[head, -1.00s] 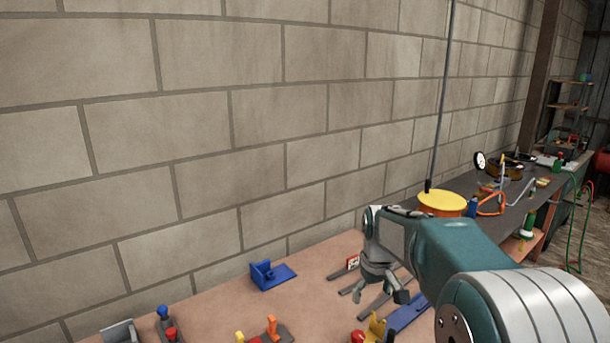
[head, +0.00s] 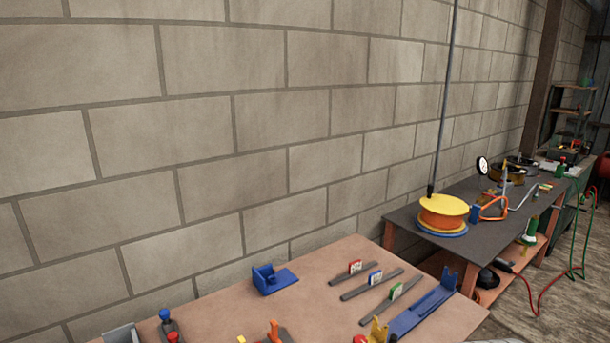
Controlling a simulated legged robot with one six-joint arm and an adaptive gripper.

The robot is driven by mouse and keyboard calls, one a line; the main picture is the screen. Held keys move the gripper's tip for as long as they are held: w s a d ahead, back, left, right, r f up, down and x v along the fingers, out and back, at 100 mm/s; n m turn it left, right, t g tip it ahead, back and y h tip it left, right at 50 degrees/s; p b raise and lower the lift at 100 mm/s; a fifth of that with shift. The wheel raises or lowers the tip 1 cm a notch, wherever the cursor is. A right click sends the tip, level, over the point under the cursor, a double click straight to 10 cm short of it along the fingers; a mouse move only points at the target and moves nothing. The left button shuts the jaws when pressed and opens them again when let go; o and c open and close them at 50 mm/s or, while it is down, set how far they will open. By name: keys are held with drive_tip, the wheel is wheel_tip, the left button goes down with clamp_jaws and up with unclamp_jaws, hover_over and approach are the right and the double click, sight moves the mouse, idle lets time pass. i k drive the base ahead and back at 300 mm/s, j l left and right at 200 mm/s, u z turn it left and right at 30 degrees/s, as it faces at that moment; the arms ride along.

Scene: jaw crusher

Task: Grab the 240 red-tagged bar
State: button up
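The red-tagged bar (head: 352,273) lies flat on the near workbench, the farthest back of three grey bars. Its small red tag stands upright on it; the number is too small to read. A blue-tagged bar (head: 371,285) and a green-tagged bar (head: 394,299) lie in front of it, roughly parallel and apart from it. My gripper and arm are not in the head view now.
The workbench (head: 315,300) also holds a blue bracket (head: 272,279), a long blue fixture (head: 424,309) right of the bars, and several coloured parts along the front. A block wall stands behind. A dark bench (head: 405,218) with a yellow-orange reel (head: 443,213) stands beyond.

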sight(356, 268)
drive_tip(key=l+u, duration=0.25)
drive_tip(key=l, duration=0.7)
drive_tip(key=i+l+u, duration=0.15)
drive_tip(key=l, duration=0.2)
drive_tip(key=i+l+u, duration=0.2)
drive_tip(key=l, duration=0.2)
drive_tip(key=l+u, duration=0.15)
drive_tip(key=l, duration=0.2)
drive_tip(key=l+u, duration=0.15)
drive_tip(key=l, duration=0.25)
drive_tip(key=i+l+u, duration=0.3)
drive_tip(key=i+l, duration=0.25)
drive_tip(key=i, duration=0.1)
